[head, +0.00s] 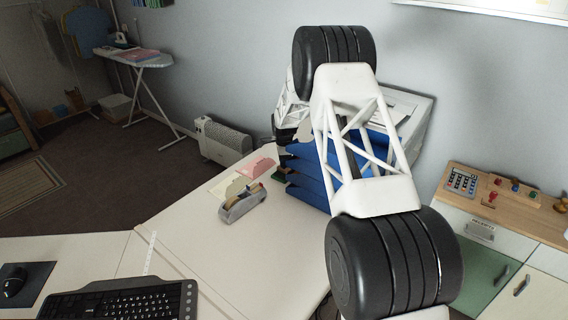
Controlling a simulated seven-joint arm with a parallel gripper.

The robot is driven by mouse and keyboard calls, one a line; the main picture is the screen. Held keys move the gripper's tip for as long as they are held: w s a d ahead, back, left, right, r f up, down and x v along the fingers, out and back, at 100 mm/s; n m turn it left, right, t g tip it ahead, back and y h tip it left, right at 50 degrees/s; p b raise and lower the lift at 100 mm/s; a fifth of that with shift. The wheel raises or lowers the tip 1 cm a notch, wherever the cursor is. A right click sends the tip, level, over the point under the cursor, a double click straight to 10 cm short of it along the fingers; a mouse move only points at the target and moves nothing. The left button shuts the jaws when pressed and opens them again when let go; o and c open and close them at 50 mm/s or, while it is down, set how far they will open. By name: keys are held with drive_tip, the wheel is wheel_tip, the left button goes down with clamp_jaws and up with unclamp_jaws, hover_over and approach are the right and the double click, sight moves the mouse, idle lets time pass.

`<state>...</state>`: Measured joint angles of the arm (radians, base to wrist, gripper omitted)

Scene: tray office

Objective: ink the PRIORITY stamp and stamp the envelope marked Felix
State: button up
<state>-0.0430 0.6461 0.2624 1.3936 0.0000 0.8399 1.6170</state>
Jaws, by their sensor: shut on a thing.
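I cannot make out the PRIORITY stamp, an ink pad or the envelope marked Felix. A blue stack of letter trays (306,187) stands on the desk, largely hidden behind my arm. Pale paper sheets or white trays (408,107) show above and behind the stack, with no readable marking. My arm crosses the middle of the head view and reaches toward the stack. The fingers of my gripper and whatever is between them are hidden behind the arm and the stack.
A tape dispenser (242,204) and pink and cream paper pads (258,168) lie left of the trays. A keyboard (125,302) and mouse (13,283) are at the front left. A wooden-topped cabinet (530,210) with small coloured items is at right. The desk (185,240) between is clear.

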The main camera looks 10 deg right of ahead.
drive_tip(key=shift+r, duration=3.05)
drive_tip(key=shift+w, duration=0.1)
drive_tip(key=shift+w+a+m, duration=0.4)
drive_tip(key=shift+w+a, duration=0.1)
drive_tip(key=shift+w, duration=0.1)
drive_tip(key=w+a+m, duration=0.8)
drive_tip(key=w+a, duration=0.3)
drive_tip(key=shift+w+a+f, duration=0.15)
drive_tip(key=shift+a+f, duration=0.1)
drive_tip(key=shift+f, duration=0.1)
drive_tip(key=shift+f, duration=0.1)
drive_tip(key=shift+f, duration=2.9)
drive_tip(key=shift+f, duration=0.5)
